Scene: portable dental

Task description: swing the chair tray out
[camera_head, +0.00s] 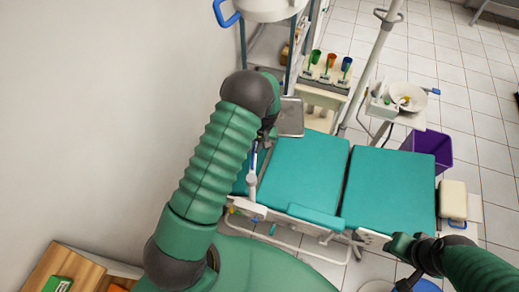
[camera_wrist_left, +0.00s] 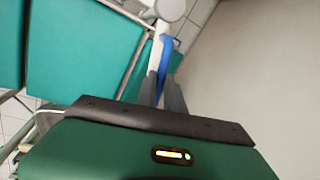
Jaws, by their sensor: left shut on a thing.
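The chair tray (camera_head: 290,117) is a small grey square plate near the head end of the teal dental chair (camera_head: 305,168). My left gripper (camera_head: 260,142) is beside it, partly hidden by my own arm. In the left wrist view its fingers (camera_wrist_left: 162,88) are shut on a blue handle (camera_wrist_left: 165,55), which joins a white arm (camera_wrist_left: 168,9). A white upright post (camera_head: 252,172) stands below the gripper at the chair's near side. How the handle joins the tray is hidden. My right gripper (camera_head: 402,245) is low at the right, near the chair's foot end, its fingers unclear.
A wall (camera_head: 120,110) fills the left side. Behind the chair stand a cart with coloured cups (camera_head: 328,68), a white pole (camera_head: 378,45) and a spittoon basin (camera_head: 409,96). Tiled floor is open at far right.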

